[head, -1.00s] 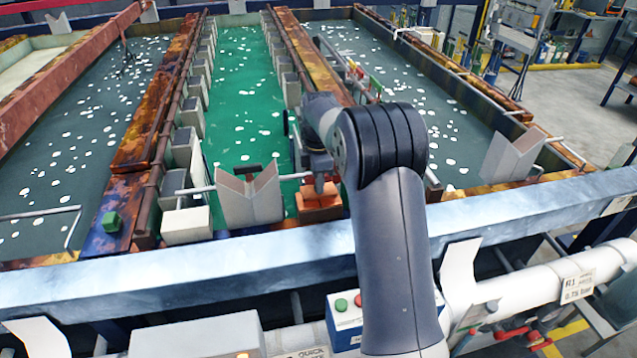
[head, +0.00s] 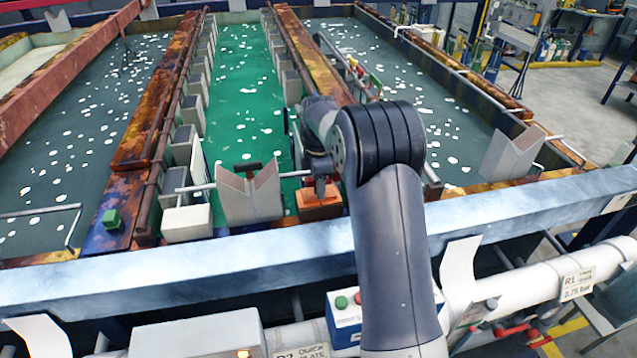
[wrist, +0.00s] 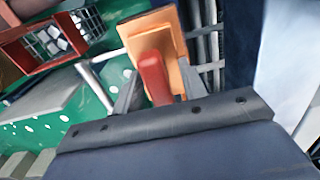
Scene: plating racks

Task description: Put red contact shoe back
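The red contact shoe shows in the wrist view as a red grip (wrist: 152,78) in front of an orange-copper block (wrist: 155,35). In the head view the orange block (head: 319,208) sits at the near end of the green tank, just right of a grey V-shaped saddle. My gripper (head: 320,190) is right above the block, pointing down. In the wrist view its grey fingers (wrist: 158,90) stand on both sides of the red grip, with a visible gap on the right side. Contact on the left side cannot be told. The block's underside is hidden.
The grey V-shaped saddle (head: 250,195) with a rod stands close left of the gripper. A blue-grey rail (head: 200,265) runs along the tank front. A green block (head: 112,220) sits on the rusty divider at left. A second saddle (head: 512,153) stands at right.

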